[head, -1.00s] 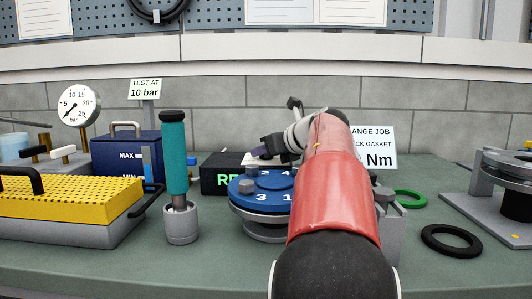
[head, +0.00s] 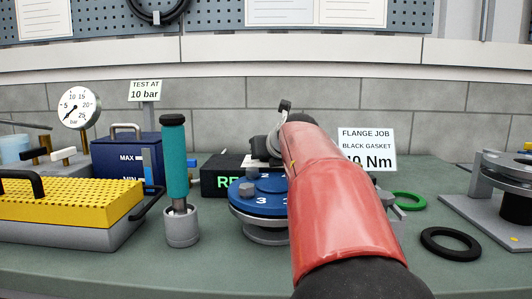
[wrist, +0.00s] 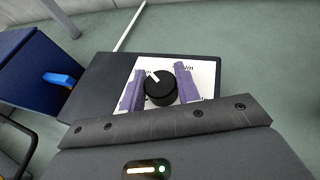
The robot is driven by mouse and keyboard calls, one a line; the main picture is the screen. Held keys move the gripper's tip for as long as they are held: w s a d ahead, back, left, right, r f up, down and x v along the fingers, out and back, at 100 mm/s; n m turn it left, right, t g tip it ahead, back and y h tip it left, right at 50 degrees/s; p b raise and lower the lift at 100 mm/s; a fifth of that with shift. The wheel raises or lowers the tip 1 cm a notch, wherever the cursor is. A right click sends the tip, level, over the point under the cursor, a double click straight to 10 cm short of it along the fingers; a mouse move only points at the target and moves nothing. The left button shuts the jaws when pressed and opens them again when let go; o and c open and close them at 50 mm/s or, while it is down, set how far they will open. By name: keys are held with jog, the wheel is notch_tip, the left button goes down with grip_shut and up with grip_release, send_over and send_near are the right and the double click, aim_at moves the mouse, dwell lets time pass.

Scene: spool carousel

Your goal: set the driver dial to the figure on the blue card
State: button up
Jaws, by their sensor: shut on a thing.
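The driver dial is a black knob (wrist: 161,90) with a white pointer, on a white printed plate (wrist: 207,72) on a dark box (wrist: 104,80). The pointer aims to the upper left in the wrist view; the plate's figures are mostly hidden. My gripper (wrist: 160,88) is shut on the knob, a purple finger on each side. A white card (head: 367,146) reads "FLANGE JOB, BLACK GASKET" and a figure in Nm whose first digit is hidden. I see no blue card.
A blue numbered carousel (head: 258,204) stands before the dark box. A teal-handled tool (head: 175,160) stands upright in a grey holder to its left. A yellow-topped case (head: 62,198) and a blue tank (head: 120,160) are at left. Green (head: 408,201) and black (head: 451,244) rings lie at right.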

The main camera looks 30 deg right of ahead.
jog(key=o, duration=1)
jog(key=shift+c, duration=0.2)
jog(key=shift+s, duration=0.15)
jog(key=v, duration=0.7)
jog(key=shift+s+r, duration=0.15)
jog(key=shift+s, duration=0.15)
jog(key=shift+a, duration=0.1)
